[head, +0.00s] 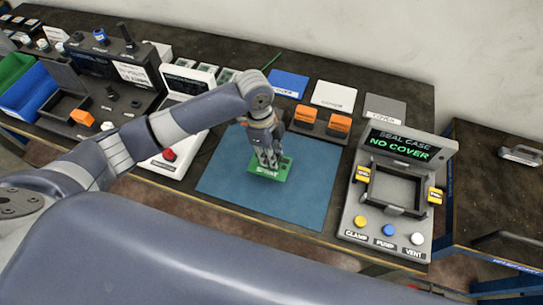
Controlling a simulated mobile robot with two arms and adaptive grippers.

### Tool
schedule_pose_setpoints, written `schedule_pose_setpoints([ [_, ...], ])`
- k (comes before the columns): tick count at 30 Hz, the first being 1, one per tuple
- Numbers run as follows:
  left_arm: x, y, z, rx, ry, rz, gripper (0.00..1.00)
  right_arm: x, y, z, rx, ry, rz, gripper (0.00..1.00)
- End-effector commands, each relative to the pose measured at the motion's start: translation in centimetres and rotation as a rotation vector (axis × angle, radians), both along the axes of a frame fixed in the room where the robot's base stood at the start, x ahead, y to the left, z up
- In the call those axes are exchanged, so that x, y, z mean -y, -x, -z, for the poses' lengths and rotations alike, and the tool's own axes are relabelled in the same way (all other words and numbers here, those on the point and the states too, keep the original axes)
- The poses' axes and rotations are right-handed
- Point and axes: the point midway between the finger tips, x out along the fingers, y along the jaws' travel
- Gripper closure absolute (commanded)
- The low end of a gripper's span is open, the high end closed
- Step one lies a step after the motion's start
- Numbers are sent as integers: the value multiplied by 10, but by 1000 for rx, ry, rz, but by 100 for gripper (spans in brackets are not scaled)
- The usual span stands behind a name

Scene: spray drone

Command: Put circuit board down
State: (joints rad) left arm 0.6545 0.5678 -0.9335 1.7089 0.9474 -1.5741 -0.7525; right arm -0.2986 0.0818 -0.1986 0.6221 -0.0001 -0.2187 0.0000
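The green circuit board (284,171) is at the middle of the blue mat (315,193), with white lettering along its front edge. My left gripper (268,163) points down over the board, its fingertips at the board's left part. The fingers hide part of the board. I cannot tell whether they are closed on it, or whether the board touches the mat or is slightly above it. My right gripper is not in view; a large grey arm link of mine fills the bottom of the picture.
Right of the mat stands a seal case station (388,245) reading "NO COVER", with clamp, pump and vent buttons. Blue, white and grey covers (333,95) lie behind the mat, near orange blocks (340,123). A device with a red button (169,154) stands left. The mat's right part is clear.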

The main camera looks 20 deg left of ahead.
Motion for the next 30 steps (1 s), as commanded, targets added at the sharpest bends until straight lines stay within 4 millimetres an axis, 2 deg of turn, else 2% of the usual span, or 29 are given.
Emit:
schedule_pose_setpoints([
  [2, 2, -2, 2, -1, 0, -1, 100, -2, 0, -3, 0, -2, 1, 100],
  [10, 2, -2, 33, 0, 0, -2, 100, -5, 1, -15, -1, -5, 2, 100],
  [21, 2, -2, 39, 1, 0, -1, 100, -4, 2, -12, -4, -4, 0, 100],
  [22, 2, -2, 38, 2, 0, -1, 69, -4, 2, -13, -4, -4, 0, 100],
  [24, 2, -2, 38, 1, 0, -1, 55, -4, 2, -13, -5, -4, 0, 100],
  [30, 2, -2, 38, 1, 0, -1, 55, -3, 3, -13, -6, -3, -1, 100],
])
